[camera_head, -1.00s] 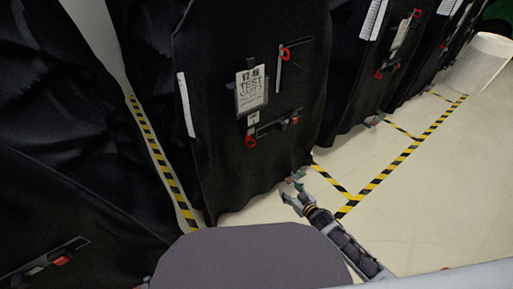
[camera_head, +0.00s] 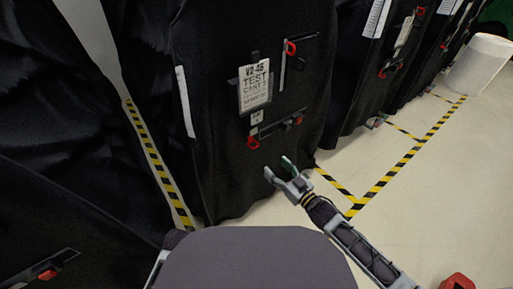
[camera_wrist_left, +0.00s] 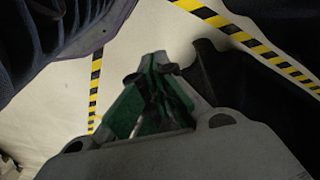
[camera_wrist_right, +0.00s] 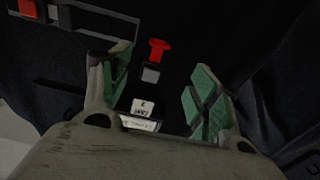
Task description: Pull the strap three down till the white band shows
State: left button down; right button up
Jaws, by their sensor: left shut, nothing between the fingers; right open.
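A red pull tab (camera_head: 253,143) hangs under the small label; I cannot make out a white band there. My right gripper (camera_head: 278,170) is open and empty, below and right of this tab in the head view. In the right wrist view the red tab (camera_wrist_right: 158,50) appears beyond and between the spread fingers, apart from them. My left gripper (camera_wrist_left: 155,85) is shut and empty over the floor.
Another red tab (camera_head: 298,120) sits right of the small label, and a red ring (camera_head: 291,48) with a pale strip is higher up. More covered carts stand right and left.

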aim_at(256, 147)
jog(key=shift+w+a, duration=0.1)
jog(key=shift+w, duration=0.1)
pick_arm(q)
jog(key=shift+t, duration=0.4)
jog(key=r+b, duration=0.1)
jog(key=r, duration=0.1)
jog(key=d+r+b, duration=0.1)
jog(key=r+b, duration=0.1)
jog(key=shift+w+r, duration=0.1)
jog(key=shift+w, duration=0.1)
pick_arm(e)
jog(key=x, duration=1.3)
jog(key=shift+w+a, duration=0.15)
pick_arm(q)
jog(key=shift+w+a, duration=0.1)
jog(key=shift+w, duration=0.05)
pick_arm(e)
grip_shut()
